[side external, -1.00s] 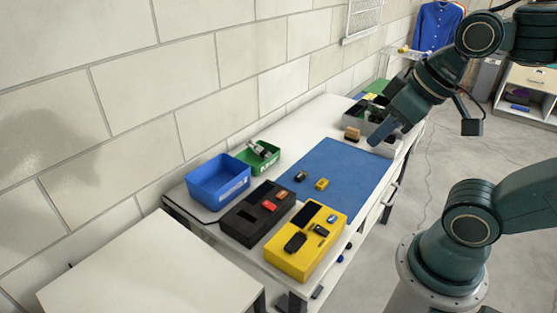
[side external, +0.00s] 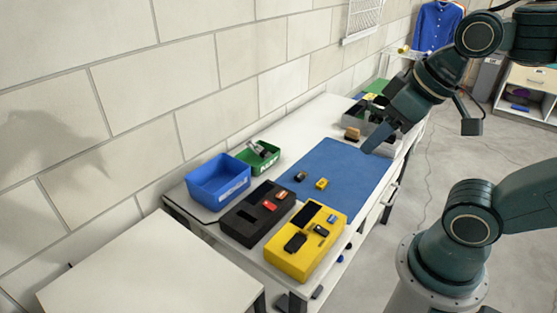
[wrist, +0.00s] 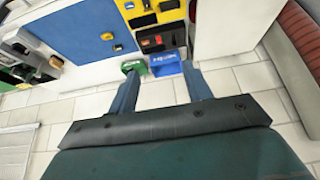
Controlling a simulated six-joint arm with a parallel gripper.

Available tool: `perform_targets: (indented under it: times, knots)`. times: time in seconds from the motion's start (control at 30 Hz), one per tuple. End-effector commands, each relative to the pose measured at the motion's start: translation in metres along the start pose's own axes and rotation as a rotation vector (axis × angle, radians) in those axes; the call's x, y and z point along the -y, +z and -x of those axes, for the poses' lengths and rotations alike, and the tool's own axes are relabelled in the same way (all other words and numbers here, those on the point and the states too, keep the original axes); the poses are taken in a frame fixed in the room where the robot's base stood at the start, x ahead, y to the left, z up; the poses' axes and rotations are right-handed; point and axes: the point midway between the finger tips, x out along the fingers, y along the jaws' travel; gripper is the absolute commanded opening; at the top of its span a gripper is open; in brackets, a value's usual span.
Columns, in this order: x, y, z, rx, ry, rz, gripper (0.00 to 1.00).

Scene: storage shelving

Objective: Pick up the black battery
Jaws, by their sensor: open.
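A black battery-like block (side external: 295,242) lies on the front part of the yellow case (side external: 285,262); a smaller dark block (side external: 321,230) lies beside it. Another dark block (side external: 301,176) lies on the blue mat (side external: 345,165), left of a yellow block (side external: 321,184). I cannot tell for sure which dark block is the black battery.
A black case (side external: 240,228) with red and orange blocks stands left of the yellow case. A blue bin (side external: 200,192) and a green bin (side external: 247,162) stand near the wall. A grey bin (side external: 391,136) and a brown block (side external: 352,134) are at the far end. Most of the mat is clear.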

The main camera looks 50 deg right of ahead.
Motion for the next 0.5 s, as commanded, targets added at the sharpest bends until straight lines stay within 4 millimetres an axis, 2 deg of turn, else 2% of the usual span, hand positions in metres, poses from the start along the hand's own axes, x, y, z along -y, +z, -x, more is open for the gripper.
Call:
perform_targets:
  times: [0.27, 0.5]
  knots:
    - [-0.004, -0.015, -0.003, 0.023, 0.009, 0.062, 0.49]
    - [-0.016, -0.051, -0.015, 0.077, 0.02, 0.219, 0.49]
